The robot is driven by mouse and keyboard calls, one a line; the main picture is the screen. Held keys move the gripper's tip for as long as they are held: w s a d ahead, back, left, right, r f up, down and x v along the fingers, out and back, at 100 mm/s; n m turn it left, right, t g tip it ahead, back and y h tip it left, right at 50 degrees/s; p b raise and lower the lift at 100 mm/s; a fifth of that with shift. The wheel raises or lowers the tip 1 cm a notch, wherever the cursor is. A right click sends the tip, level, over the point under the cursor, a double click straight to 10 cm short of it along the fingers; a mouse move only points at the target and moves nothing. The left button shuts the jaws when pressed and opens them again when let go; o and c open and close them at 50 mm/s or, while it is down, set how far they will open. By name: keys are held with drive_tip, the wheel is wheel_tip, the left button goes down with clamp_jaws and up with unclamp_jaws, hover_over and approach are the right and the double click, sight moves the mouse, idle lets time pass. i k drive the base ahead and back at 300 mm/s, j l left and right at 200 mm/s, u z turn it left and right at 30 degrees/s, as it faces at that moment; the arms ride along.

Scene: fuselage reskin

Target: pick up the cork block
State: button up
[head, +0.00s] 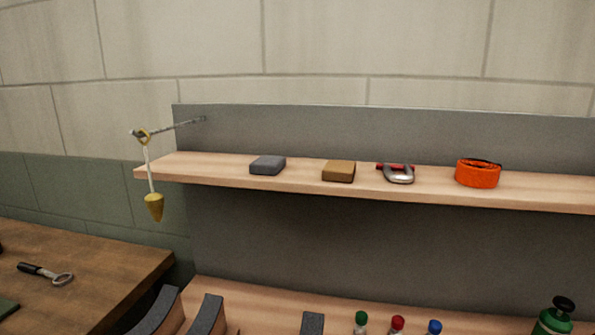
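A small brown block (339,171), which looks like the cork block, lies flat on the upper wooden shelf (225,173). It sits near the shelf's front edge, between a dark grey block (267,165) on its left and a metal shackle with a red pin (397,173) on its right. Nothing covers it. My gripper is not in view.
An orange strap roll (478,174) stands farther right on the shelf. A yellow plumb bob (154,207) hangs from a rod at the shelf's left end. Below are curved dark-topped pieces, several small capped bottles (397,325) and a green canister (553,318).

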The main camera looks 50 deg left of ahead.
sight(340, 171)
drive_tip(key=u, duration=1.5)
